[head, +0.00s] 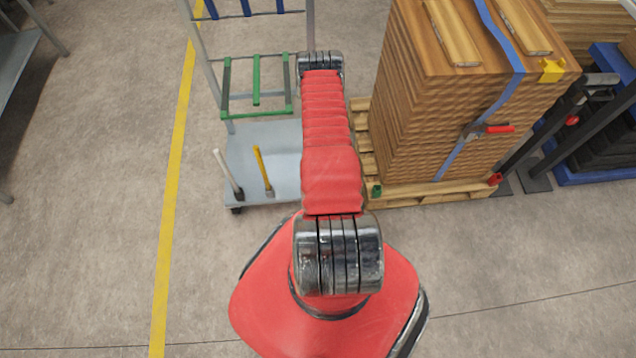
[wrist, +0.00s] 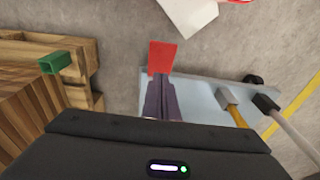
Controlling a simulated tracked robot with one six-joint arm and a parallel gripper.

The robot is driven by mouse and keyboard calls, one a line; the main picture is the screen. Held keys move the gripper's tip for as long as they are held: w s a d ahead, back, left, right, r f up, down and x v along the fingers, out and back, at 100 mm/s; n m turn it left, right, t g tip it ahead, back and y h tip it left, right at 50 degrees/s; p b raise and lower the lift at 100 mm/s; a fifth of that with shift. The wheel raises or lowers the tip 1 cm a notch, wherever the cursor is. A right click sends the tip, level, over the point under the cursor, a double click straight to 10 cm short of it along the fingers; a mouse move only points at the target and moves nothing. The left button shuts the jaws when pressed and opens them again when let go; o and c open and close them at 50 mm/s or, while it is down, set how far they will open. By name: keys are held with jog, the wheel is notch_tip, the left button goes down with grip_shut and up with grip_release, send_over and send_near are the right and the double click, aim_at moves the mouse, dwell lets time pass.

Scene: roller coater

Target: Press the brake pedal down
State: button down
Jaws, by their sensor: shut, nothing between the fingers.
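The brake pedal (wrist: 162,56) is a flat red plate in the wrist view, sticking out past the edge of the grey-blue cart deck (wrist: 210,98). My gripper (wrist: 163,82) shows there as dark, narrow fingers, shut and empty. The fingertips overlap the near end of the pedal in the picture; I cannot tell whether they touch it. In the head view the cart (head: 260,150) stands ahead with its deck low and green and blue racks on its frame. My red arm reaches over its right side and hides the pedal and my gripper.
A mallet with a pale handle (head: 227,172) and a yellow-handled hammer (head: 262,168) stand on the deck. A strapped wood stack (head: 420,90) on a pallet (head: 430,195) is close on the right. Open floor (head: 90,190) lies left, crossed by a yellow line (head: 172,200).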

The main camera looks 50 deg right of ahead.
notch_tip(320, 180, down, 7)
jog(key=shift+s+a+r, duration=0.15)
jog(key=shift+s+a+f, duration=0.15)
jog(key=shift+a+f, duration=0.05)
jog(key=shift+f, duration=0.5)
jog(key=shift+a, duration=0.3)
jog(key=shift+d, duration=0.25)
jog(key=shift+s+f, duration=0.1)
